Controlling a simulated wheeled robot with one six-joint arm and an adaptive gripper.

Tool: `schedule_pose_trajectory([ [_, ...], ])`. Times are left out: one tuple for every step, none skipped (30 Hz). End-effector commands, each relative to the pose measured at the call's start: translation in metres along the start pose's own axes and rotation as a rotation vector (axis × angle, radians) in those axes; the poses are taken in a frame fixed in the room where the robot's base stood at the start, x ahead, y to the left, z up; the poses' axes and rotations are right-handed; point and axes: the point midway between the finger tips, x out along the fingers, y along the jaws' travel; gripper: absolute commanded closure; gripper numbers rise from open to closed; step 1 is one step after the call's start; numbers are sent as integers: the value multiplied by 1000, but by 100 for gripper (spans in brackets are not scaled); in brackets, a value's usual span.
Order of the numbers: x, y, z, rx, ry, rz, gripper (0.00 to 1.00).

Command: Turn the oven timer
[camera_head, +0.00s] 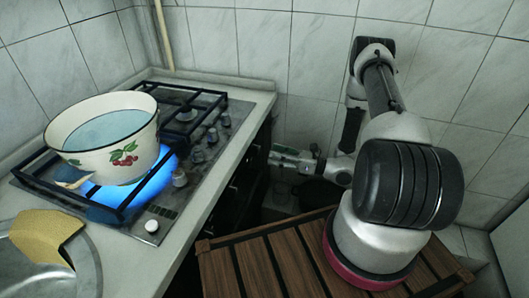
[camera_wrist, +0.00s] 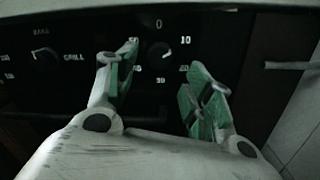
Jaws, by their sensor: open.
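The oven timer is a dark round knob (camera_wrist: 158,50) on the black oven front, with a pale pointer mark and numbers such as 0 and 10 around it. It shows in the wrist view between and beyond my fingertips. My gripper (camera_wrist: 163,70) is open, with green finger pads on either side of the knob in the picture and nothing between them. I cannot tell whether a finger touches the knob. In the head view my gripper (camera_head: 282,160) is beside the oven front, below the counter edge; the timer is hidden there.
Another knob (camera_wrist: 42,55), marked with GRILL, is to the left. A handle-like bar (camera_wrist: 290,65) is at the right. Above the oven, a white enamel pot (camera_head: 110,150) stands over a blue flame on the gas hob (camera_head: 185,195).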

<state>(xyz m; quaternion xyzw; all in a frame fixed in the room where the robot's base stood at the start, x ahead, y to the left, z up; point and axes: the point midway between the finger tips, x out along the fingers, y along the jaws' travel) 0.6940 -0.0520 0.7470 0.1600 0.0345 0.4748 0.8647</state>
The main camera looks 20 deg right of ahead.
Motion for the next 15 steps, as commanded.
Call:
schedule_pose_trajectory([
  [-12,-1,0,0,-1,-5,48],
  [-19,-1,0,0,-1,-5,48],
  [-27,-1,0,0,-1,-4,48],
  [-32,-1,0,0,-1,-4,48],
  [-37,-1,0,0,0,-4,48],
  [-43,-1,0,-1,0,-3,48],
  [-46,-1,0,-1,0,-3,48],
  [-50,0,0,0,0,-2,48],
  [-53,0,0,0,0,-2,48],
  [-55,0,0,0,0,-1,48],
  [-56,0,0,0,0,-1,48],
  [-58,0,0,0,0,0,48],
  [-58,0,0,0,0,0,48],
  [-58,0,0,0,0,0,48],
  [-59,0,0,0,0,0,48],
])
